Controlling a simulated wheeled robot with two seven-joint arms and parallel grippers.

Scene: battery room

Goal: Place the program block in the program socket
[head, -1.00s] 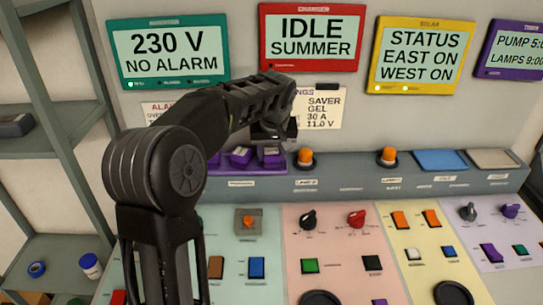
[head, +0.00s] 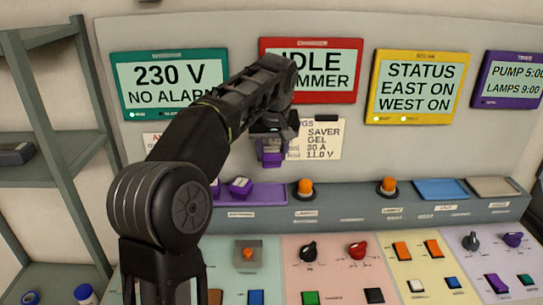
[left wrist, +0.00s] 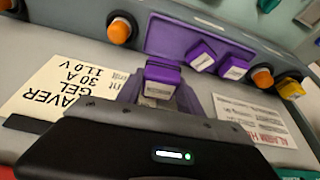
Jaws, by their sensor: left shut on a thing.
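My left gripper (head: 272,133) is shut on a purple block (head: 271,153) with a pale label and holds it above the purple tray (head: 264,194) on the grey ledge. The left wrist view also shows the held block (left wrist: 163,78) between the fingers, with the tray (left wrist: 168,36) beyond it. Two other purple blocks, one (head: 240,186) clear in the head view and both (left wrist: 201,57) (left wrist: 234,65) in the left wrist view, sit in the tray. I cannot make out the program socket. My right gripper is not in view.
Orange lamps (head: 305,187) (head: 388,186) stand up from the ledge right of the tray. A blue tray (head: 441,188) and a beige tray (head: 490,187) lie farther right. The sloped panel below carries knobs and switches. Grey shelving (head: 75,140) stands at the left.

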